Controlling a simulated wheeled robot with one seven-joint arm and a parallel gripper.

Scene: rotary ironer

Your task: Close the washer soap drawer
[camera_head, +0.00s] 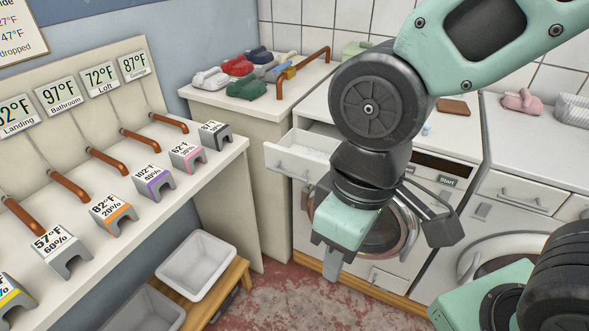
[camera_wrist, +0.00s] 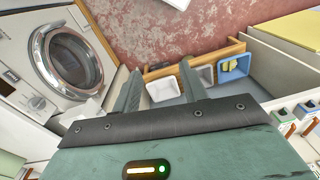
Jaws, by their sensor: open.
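The washer (camera_head: 440,165) stands against the tiled wall, with a round door on its front, partly behind my arm. Its white soap drawer (camera_head: 300,154) is pulled out at the upper left of the front, with a handle on its face. My gripper (camera_head: 333,265) points down in front of the washer, below and right of the drawer in the picture, apart from it. In the wrist view my gripper (camera_wrist: 160,70) is open, with nothing between its fingers. A washer with a round door (camera_wrist: 70,60) shows at the left there; I cannot clearly make out the drawer.
A second machine (camera_head: 515,195) stands at the right. A counter with coloured irons (camera_head: 245,88) is left of the washer. A shelf with several temperature tags (camera_head: 115,215) runs along the left, above white tubs (camera_head: 196,264). Red floor (camera_head: 290,295) is free before the washer.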

